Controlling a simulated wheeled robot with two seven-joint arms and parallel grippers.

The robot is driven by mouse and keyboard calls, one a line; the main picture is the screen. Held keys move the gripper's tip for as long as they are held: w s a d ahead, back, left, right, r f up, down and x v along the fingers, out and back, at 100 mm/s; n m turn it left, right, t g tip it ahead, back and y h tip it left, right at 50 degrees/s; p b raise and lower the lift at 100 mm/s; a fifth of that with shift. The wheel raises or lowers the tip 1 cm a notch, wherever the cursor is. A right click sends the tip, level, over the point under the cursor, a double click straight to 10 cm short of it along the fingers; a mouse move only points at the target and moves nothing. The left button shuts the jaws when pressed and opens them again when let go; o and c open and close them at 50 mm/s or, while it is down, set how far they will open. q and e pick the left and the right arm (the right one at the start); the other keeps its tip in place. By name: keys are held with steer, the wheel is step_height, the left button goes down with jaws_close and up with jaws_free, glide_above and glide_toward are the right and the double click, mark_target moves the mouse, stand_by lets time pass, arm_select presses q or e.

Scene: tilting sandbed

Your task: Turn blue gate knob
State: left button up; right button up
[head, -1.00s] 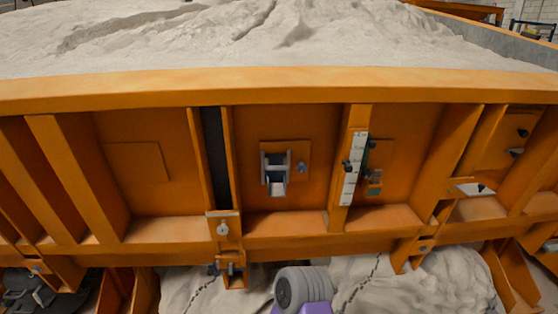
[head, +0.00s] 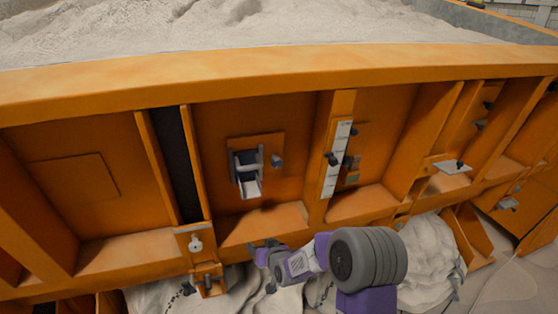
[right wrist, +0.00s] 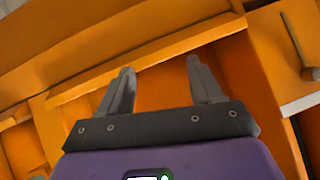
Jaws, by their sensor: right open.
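A small gate with a pale metal chute (head: 246,172) is set in the orange side wall of the sandbed. A small blue-grey knob (head: 277,161) sticks out at the right of this gate; its colour is hard to tell. My right gripper (head: 264,248) is low in front of the wall, below the gate and apart from the knob. In the right wrist view its two grey fingers (right wrist: 160,72) are spread with nothing between them, facing orange panels. I cannot make out the knob in that view. My left gripper is not in view.
A white scale strip (head: 337,160) with a dark knob stands on a rib right of the gate. A bracket (head: 195,245) sits at the lower left. Pale sand (head: 250,25) fills the bed above the orange rim (head: 200,85). Orange ribs jut out on both sides.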

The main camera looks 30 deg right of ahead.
mark_target(278, 163)
steer(key=w+d+r+t+h, duration=0.1)
steer(key=d+r+t+h, duration=0.3)
steer(key=r, duration=0.8)
steer(key=w+d+r+t+y, duration=0.1)
steer(key=d+r, duration=0.5)
steer(key=r, duration=0.5)
steer(key=shift+m, duration=0.4)
steer(key=shift+p+x, duration=0.35)
steer(key=shift+x, duration=3.5)
steer(key=shift+a+r, duration=0.1)
steer(key=shift+c, duration=0.3)
steer(key=c, duration=0.9)
